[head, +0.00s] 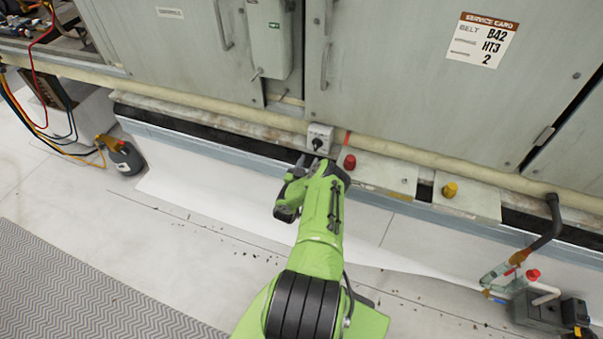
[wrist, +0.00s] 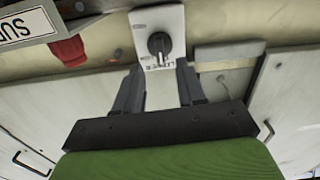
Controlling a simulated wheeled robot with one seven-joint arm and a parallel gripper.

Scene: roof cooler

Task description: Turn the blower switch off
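A small pale switch box with a black rotary knob (head: 317,143) sits on the lower front edge of the grey cabinet. In the wrist view the knob (wrist: 160,45) shows close up, with a light pointer mark running roughly up and down the picture. Small lettering on the plate looks upside down and I cannot read it clearly. My gripper (wrist: 158,70) is open, its two dark fingers apart and pointing at the plate, one on either side below the knob. Nothing is between the fingers. In the head view my gripper (head: 312,160) is just below the box, its tips partly hidden.
A grey lever box (head: 268,40) hangs on the cabinet above left. A pipe and fittings (head: 520,272) stand at lower right. The floor at left is mostly open.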

